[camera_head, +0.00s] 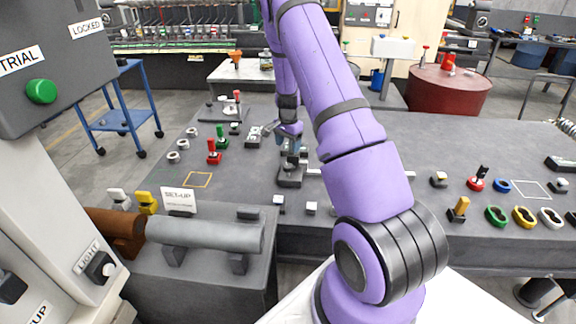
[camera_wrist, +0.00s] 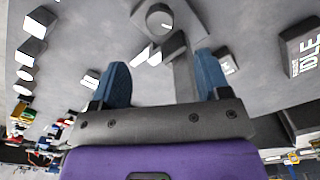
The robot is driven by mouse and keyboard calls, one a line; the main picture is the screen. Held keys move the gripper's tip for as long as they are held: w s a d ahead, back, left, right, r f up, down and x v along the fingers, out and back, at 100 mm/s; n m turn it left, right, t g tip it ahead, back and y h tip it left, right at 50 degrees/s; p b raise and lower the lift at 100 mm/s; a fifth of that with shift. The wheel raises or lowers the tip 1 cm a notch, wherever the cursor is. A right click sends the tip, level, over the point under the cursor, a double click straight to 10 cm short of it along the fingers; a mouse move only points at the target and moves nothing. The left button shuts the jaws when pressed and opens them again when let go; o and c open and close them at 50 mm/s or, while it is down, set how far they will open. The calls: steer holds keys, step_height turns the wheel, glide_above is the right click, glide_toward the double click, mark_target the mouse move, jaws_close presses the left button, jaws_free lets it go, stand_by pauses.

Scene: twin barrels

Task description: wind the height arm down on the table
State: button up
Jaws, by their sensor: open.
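A grey mechanism with a dark block base (camera_head: 290,174) stands on the dark table (camera_head: 350,205), below my gripper (camera_head: 289,143). In the wrist view, a grey hub with a round cap (camera_wrist: 158,20) carries a straight grey arm (camera_wrist: 182,66), which I take to be the height arm. My gripper (camera_wrist: 160,75) is open, with blue fingers either side of that arm. The arm lies nearer the right finger, and a gap shows on its left. I cannot tell whether the right finger touches it. The arm's near end is hidden behind the gripper body.
A block labelled IDLE (camera_wrist: 302,46) stands to the right in the wrist view. Red (camera_head: 214,156) and green (camera_head: 222,137) knobbed pieces stand left of the mechanism. A SET-UP sign (camera_head: 178,200) and a grey cylinder (camera_head: 205,234) are at the front left. Small white-topped blocks (camera_head: 311,208) line the front edge.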

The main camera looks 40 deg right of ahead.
mark_target(288, 165)
step_height(288, 165, down, 10)
steer(key=shift+r, duration=0.1)
stand_by(0.4)
steer(key=c, duration=0.9)
